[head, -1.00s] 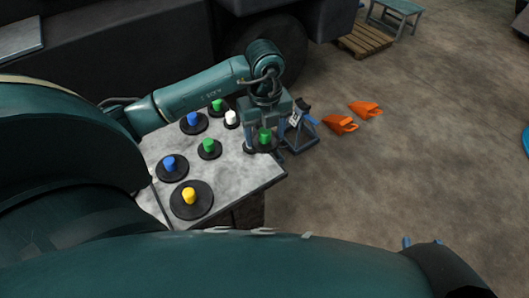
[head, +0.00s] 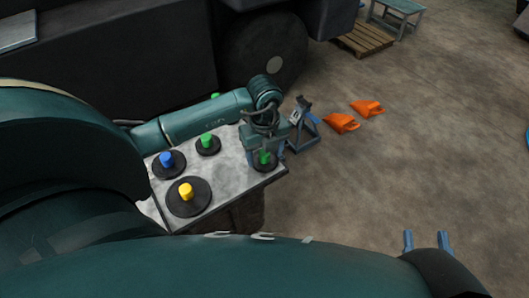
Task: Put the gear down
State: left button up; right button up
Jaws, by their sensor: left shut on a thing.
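My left gripper (head: 264,150) points down over the right end of the table (head: 225,190). It is shut on a dark gear with a green hub (head: 264,160). I cannot tell whether this gear touches the tabletop. Other dark gears stand on the table: one with a yellow hub (head: 187,192) at the front, one with a blue hub (head: 167,161) behind it, and one with a green hub (head: 208,142). My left arm hides most of the table's back. My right gripper (head: 427,241) shows at the bottom right, its two blue fingers apart and empty.
A blue-grey stand (head: 302,128) is on the floor just right of the table. Orange pieces (head: 341,123) lie beyond it. A dark vehicle with a wheel (head: 265,55) rises behind. The front middle tabletop is bare.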

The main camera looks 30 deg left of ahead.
pick_arm(q)
jog(key=o, duration=0.5)
jog(key=shift+f, duration=0.15)
jog(key=o, duration=0.4)
